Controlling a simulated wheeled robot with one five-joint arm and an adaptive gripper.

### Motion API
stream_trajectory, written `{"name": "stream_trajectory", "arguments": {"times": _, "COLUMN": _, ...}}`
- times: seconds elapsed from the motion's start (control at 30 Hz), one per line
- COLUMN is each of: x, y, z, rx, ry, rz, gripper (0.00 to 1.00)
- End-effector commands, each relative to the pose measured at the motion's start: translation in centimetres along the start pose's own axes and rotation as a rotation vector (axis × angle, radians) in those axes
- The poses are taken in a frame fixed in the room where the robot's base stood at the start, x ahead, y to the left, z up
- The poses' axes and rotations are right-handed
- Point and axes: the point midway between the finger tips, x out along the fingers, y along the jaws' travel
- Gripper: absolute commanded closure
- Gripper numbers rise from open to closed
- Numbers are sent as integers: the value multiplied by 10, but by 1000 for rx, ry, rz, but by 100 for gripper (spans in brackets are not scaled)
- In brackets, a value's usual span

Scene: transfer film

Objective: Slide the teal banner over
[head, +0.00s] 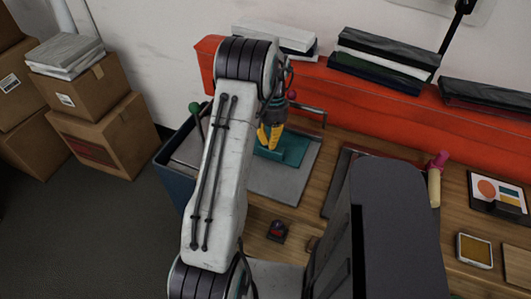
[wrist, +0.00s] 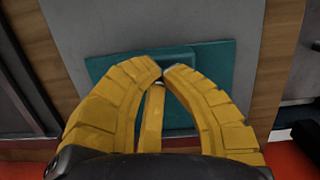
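The teal banner (head: 292,148) lies flat on a grey plate (head: 283,180) on the wooden table. In the wrist view the teal banner (wrist: 213,62) spreads behind the fingertips, with a raised teal part near its middle. My gripper (head: 269,140) points down over the banner's left part. In the wrist view my gripper (wrist: 161,72) has its yellow fingertips drawn together, with only a small gap and no banner edge visible between them. I cannot tell whether the tips touch the banner. My arm hides part of the plate's left side.
A red ledge (head: 380,112) with stacks of folded cloth (head: 382,60) runs behind the table. A red-and-black button box (head: 277,231) sits in front of the plate. A pink-topped roller (head: 435,180) and a yellow pad (head: 474,249) lie to the right. Cardboard boxes (head: 105,135) stand at left.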

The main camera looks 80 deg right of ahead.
Motion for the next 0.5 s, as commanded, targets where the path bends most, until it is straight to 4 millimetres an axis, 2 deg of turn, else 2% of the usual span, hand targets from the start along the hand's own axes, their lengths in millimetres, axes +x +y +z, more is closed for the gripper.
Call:
{"name": "stream_trajectory", "arguments": {"times": 0.03, "x": -7, "y": 0, "z": 1, "rx": 0, "ry": 1, "rz": 0, "gripper": 100}}
{"name": "stream_trajectory", "arguments": {"times": 0.27, "x": -14, "y": 0, "z": 0, "rx": 0, "ry": 3, "rz": 0, "gripper": 100}}
{"name": "stream_trajectory", "arguments": {"times": 0.5, "x": -48, "y": 0, "z": -1, "rx": 0, "ry": 6, "rz": 0, "gripper": 100}}
